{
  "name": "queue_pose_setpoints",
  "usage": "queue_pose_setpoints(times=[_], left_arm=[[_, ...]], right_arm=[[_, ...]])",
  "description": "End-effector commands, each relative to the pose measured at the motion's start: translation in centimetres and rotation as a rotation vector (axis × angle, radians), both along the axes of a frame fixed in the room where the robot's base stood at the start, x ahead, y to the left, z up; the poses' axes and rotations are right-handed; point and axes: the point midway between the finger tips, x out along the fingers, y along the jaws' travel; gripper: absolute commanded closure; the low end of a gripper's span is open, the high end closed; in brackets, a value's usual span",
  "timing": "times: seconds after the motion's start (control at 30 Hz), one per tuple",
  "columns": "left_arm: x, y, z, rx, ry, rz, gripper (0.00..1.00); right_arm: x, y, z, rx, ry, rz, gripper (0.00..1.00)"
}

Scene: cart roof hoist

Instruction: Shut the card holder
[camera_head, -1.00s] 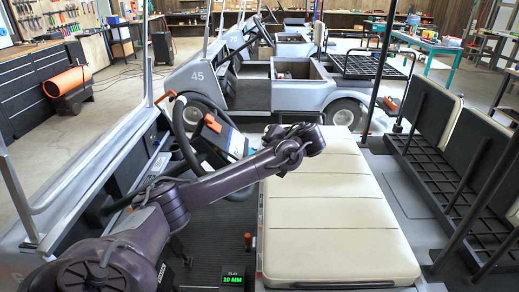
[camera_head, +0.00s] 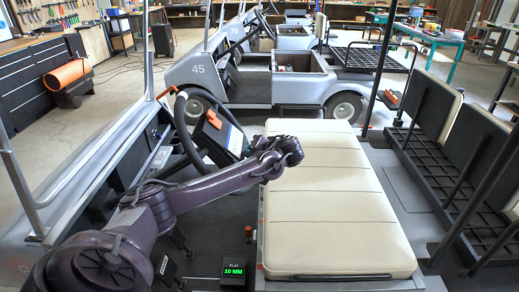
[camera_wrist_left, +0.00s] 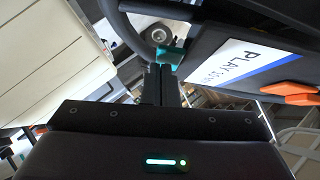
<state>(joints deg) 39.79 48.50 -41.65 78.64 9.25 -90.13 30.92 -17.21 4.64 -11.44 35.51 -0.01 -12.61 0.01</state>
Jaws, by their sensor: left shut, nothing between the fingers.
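The card holder is a dark, tilted panel (camera_head: 208,138) at the steering wheel, with a white and blue card (camera_head: 236,141) and an orange piece (camera_head: 214,119) on it. In the left wrist view the dark panel (camera_wrist_left: 215,45) fills the upper right, its card (camera_wrist_left: 250,62) reads "PLAY", and orange pieces (camera_wrist_left: 292,92) show at right. How far the holder stands open I cannot tell. My left gripper (camera_wrist_left: 168,60) is shut and empty, its teal tips close beside the panel and wheel rim; touching or apart is unclear. My arm hides it in the head view. My right gripper is out of view.
The black steering wheel (camera_head: 182,108) stands around the holder's left side. A cream bench seat (camera_head: 335,210) lies to the right. A windshield post (camera_head: 147,60) rises at left; another cart (camera_head: 250,85) stands behind.

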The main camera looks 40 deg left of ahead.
Motion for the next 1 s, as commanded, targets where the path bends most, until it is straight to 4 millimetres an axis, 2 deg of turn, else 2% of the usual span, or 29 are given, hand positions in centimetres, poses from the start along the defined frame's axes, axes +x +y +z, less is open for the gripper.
queue_pose_setpoints(times=[0.03, 0.17, 0.57, 0.67, 1.0], left_arm=[[-0.5, 0.6, -1.3, 0.002, 0.004, 0.002, 1.0], [-1.0, 1.2, -2.7, 0.0, 0.003, -0.001, 1.0], [-1.2, 1.2, -2.7, 0.001, 0.004, 0.003, 1.0], [-1.3, 0.5, -2.3, 0.002, 0.002, 0.001, 1.0], [-2.3, -4.3, 0.6, 0.001, -0.001, -0.005, 1.0]], right_arm=[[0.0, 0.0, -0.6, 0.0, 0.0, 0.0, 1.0], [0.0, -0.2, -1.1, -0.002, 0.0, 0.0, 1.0], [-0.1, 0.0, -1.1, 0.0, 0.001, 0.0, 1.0], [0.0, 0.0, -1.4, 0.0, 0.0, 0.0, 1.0], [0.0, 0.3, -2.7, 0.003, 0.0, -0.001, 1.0]])
